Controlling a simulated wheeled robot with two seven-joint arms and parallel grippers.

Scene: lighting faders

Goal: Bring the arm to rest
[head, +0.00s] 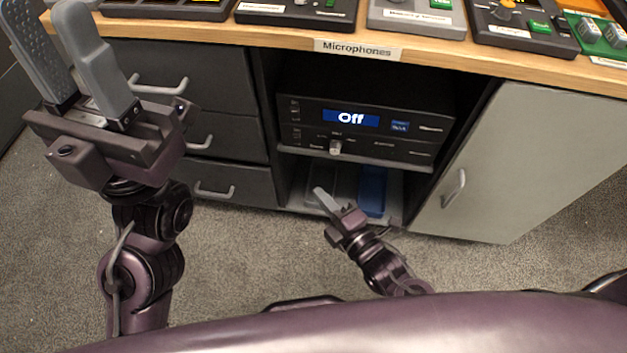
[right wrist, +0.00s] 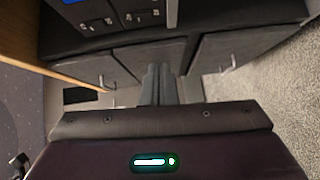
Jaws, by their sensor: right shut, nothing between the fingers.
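My right gripper (head: 318,190) is low in front of the desk's open middle bay, with its grey fingers together and nothing between them. The right wrist view shows the same shut fingers (right wrist: 161,84) pointing towards dark cabinet fronts. My left gripper (head: 46,14) is raised at the upper left of the head view, in front of the dark drawers. Its two grey fingers stand apart with an empty gap between them. Most of my right arm is hidden behind my own body at the bottom.
The wooden desk edge (head: 245,37) bears a "Microphones" label (head: 357,49) and several control boxes along its top. A black unit (head: 310,132) reading "Off" sits on a shelf in the bay. Dark drawers (head: 222,85) stand left, a grey door (head: 520,150) right. Carpet (head: 250,255) in front is clear.

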